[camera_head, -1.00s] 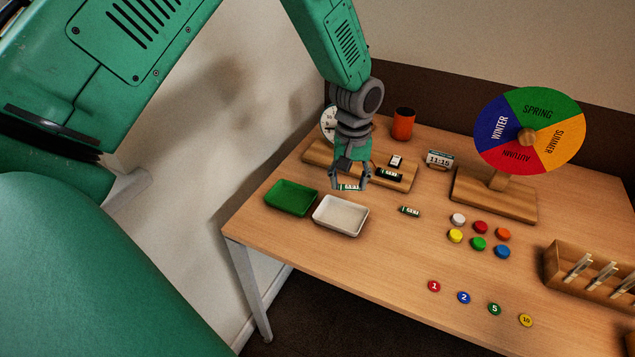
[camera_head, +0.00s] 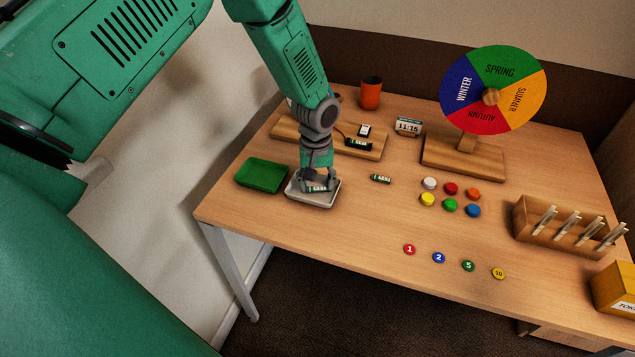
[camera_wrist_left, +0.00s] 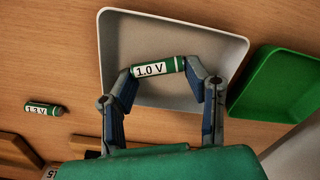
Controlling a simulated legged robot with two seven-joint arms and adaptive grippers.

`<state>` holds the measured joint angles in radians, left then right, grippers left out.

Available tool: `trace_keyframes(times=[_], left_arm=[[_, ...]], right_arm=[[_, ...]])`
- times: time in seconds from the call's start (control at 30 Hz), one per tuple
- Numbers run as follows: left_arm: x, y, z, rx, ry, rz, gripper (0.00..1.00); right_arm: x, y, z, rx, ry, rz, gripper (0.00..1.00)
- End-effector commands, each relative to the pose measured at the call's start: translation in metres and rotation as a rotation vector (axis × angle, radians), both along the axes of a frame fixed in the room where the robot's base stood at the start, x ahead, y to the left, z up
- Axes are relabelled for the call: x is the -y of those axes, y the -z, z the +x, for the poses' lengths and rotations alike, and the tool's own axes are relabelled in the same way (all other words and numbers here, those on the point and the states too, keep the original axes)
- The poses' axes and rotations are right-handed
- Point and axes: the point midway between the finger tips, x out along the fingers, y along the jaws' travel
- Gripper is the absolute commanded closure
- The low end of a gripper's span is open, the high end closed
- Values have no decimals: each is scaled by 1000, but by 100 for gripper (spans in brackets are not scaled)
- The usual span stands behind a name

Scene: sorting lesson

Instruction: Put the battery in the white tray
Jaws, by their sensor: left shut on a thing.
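My left gripper (camera_head: 318,186) is shut on a green battery (camera_head: 316,188) with a white label. In the left wrist view the battery (camera_wrist_left: 158,67) reads "1.0 V" and lies crosswise between the two fingertips (camera_wrist_left: 160,76). The white tray (camera_head: 312,203) is directly below the gripper; in the left wrist view the tray (camera_wrist_left: 120,28) surrounds the battery on the picture. I cannot tell whether the battery touches the tray floor. A second green battery (camera_head: 381,179) lies on the table right of the tray; its label reads "1.3 V" in the left wrist view (camera_wrist_left: 45,108). My right gripper is not in view.
A green tray (camera_head: 262,175) stands close to the left of the white tray. Behind are a wooden board (camera_head: 284,125) holding another battery (camera_head: 359,143), an orange cup (camera_head: 371,92) and a small display (camera_head: 408,126). Coloured discs (camera_head: 450,204) and a season wheel (camera_head: 492,90) are to the right.

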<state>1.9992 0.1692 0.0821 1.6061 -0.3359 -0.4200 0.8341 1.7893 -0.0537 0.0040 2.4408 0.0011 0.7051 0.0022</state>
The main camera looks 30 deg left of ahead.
Motion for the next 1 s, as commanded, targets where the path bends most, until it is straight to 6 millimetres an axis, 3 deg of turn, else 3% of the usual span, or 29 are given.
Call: trace_keyframes(times=[0.1, 0.13, 0.17, 0.53, 0.67, 1.0], left_arm=[[-3, 5, 0, -2, -3, -3, 74], [-3, 5, 0, -2, -3, -3, 48], [-3, 4, 0, -2, -3, -3, 37], [2, 2, 0, -3, -1, 4, 37], [1, -7, 0, 0, -1, 2, 37], [0, -77, 2, 2, -2, 0, 37]], right_arm=[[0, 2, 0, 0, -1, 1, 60], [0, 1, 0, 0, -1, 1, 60], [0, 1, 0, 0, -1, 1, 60], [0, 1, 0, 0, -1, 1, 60], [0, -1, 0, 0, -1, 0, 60], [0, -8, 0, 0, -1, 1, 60]])
